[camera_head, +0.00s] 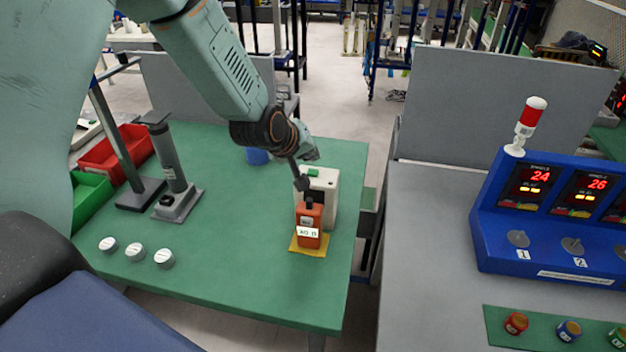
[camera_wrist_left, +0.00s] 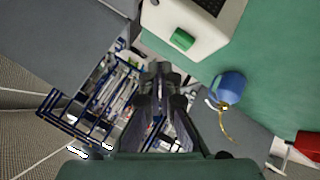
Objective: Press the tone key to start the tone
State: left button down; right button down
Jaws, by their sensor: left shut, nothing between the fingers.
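A white box (camera_head: 328,182) with a dark panel stands near the right end of the green table, behind an orange device. A green key (camera_head: 313,172) is on its top, and the key also shows in the left wrist view (camera_wrist_left: 182,39). I take it for the tone key; no label on it is readable. My left gripper (camera_head: 303,184) is shut and empty. In the head view it points down in front of the white box, close to the key. In the left wrist view its fingers (camera_wrist_left: 160,95) appear apart from the key. My right gripper is not in view.
The orange device (camera_head: 310,225) stands on a yellow pad below the gripper. A blue cup-like object (camera_head: 257,156) is behind my arm. A grey stand (camera_head: 174,165), red bin (camera_head: 112,153) and several white-topped knobs (camera_head: 135,252) are left. A blue console (camera_head: 546,232) is right. The table's middle is clear.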

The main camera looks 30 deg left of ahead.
aim_at(311, 174)
pick_arm(q)
jog(key=shift+f+b, duration=0.35)
jog(key=shift+f, duration=0.45)
jog(key=shift+f, duration=0.15)
dwell(0.7)
jog(key=shift+f+b, duration=0.3)
jog(key=shift+b, duration=0.05)
jog(key=shift+f+b, duration=0.35)
jog(key=shift+f, duration=0.1)
dwell(0.7)
jog(key=shift+r, duration=0.1)
jog(key=shift+r+p, duration=0.75)
jog(key=shift+r, duration=0.1)
notch_tip(311, 174, up, 5)
jog(key=p, duration=0.4)
jog(key=shift+r, duration=0.1)
